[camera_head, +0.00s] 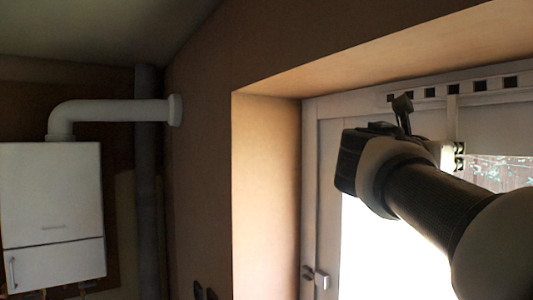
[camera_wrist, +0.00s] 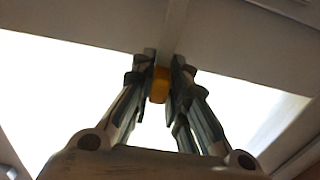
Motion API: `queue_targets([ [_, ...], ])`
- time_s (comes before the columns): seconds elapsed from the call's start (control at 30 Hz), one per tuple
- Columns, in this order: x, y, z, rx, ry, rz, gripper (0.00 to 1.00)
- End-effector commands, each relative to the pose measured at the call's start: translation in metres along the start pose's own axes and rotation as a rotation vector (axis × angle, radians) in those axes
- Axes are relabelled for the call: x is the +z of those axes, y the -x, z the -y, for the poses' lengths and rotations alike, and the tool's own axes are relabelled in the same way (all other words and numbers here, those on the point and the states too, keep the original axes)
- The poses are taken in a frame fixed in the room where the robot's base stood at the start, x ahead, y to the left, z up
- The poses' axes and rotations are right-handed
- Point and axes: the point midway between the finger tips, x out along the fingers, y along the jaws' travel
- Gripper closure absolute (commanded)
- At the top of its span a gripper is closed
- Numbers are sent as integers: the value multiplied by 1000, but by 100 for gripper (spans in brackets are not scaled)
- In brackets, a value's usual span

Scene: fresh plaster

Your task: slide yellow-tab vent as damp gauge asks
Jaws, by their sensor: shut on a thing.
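The vent (camera_head: 462,92) is a pale strip along the top of the window frame in the head view, with a row of dark square slots. The slots show dark to the right of my gripper; part of the strip on the left is hidden behind my fingers. My gripper (camera_head: 403,104) reaches up to the strip from below. In the wrist view my gripper (camera_wrist: 160,84) is shut on the yellow tab (camera_wrist: 160,86), one finger on each side of it. The tab's upper end meets the pale frame. I cannot make out a damp gauge in either view.
The window frame (camera_head: 326,190) and its handle (camera_head: 321,279) are to the left of my arm, inside a deep plaster reveal (camera_head: 265,190). A white boiler (camera_head: 52,205) with a flue pipe (camera_head: 112,110) stands far left. A small dark fitting (camera_head: 459,155) shows beside my wrist.

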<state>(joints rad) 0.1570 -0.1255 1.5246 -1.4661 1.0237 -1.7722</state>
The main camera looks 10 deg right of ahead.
Motion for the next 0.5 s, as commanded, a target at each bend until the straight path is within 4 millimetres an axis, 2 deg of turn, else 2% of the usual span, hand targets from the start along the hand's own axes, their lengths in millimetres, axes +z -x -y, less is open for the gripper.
queue_targets([
  [0.13,-1,0,2,-9,0,-2,100],
  [0.17,-1,0,2,-9,0,-2,85],
  [0.43,0,0,2,-8,0,-2,67],
  [0.5,0,0,2,-8,0,-1,65],
])
